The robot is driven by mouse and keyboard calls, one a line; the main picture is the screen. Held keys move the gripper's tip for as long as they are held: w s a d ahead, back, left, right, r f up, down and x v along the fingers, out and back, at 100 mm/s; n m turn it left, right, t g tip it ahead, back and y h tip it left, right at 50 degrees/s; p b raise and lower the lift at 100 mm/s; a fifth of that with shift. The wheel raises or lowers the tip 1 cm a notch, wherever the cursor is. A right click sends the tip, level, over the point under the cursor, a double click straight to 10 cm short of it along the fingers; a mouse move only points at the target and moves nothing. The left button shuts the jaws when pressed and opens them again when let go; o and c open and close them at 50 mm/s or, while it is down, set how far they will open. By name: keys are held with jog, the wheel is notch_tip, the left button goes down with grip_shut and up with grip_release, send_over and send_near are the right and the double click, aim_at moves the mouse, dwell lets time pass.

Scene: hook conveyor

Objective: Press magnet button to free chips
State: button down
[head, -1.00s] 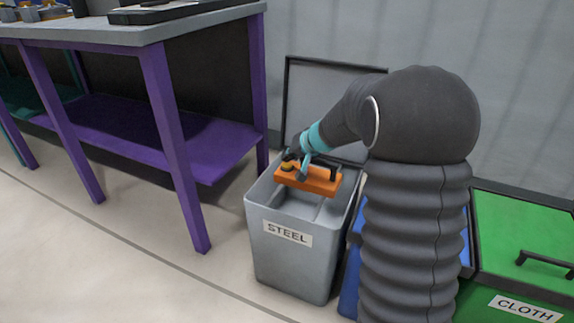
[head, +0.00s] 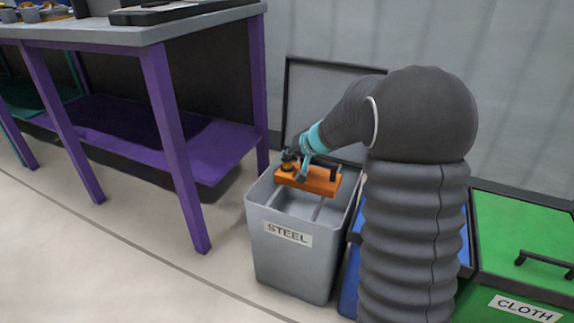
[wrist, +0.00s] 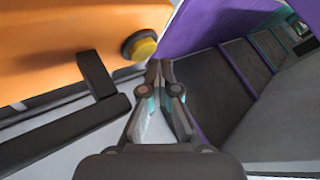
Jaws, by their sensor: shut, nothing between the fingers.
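The orange magnet block (head: 318,181) with a dark handle (head: 335,174) sits over the open grey bin labelled STEEL (head: 288,261). Its yellow button (wrist: 143,47) in a dark ring shows in the wrist view, at the right end of the orange face (wrist: 60,45). My gripper (head: 289,157) is shut and empty, with its tips at the button end of the block. In the wrist view the fingertips (wrist: 159,68) are close beside the button; I cannot tell whether they touch it. No separate chips can be made out.
A purple-legged workbench (head: 166,130) stands to the left of the bin. A blue bin (head: 349,283) is partly hidden behind my arm, and a green CLOTH bin (head: 510,230) is at the right. The raised bin lid (head: 318,95) leans at the wall. Floor in front is clear.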

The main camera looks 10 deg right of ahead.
aim_at(289, 167)
jog(key=shift+s+d+f, duration=0.15)
jog(key=shift+f, duration=0.4)
jog(key=shift+s+d+f, duration=0.1)
jog(key=shift+d+f, duration=0.05)
jog(key=shift+f, duration=0.4)
jog(key=shift+a+r, duration=0.1)
jog(key=shift+r, duration=0.05)
jog(key=shift+s+a+r, duration=0.1)
jog(key=shift+s, duration=0.05)
jog(key=shift+a, duration=0.1)
dwell(0.3)
jog(key=shift+r, duration=0.25)
jog(key=shift+r+p, duration=1.65)
jog(key=shift+r, duration=0.95)
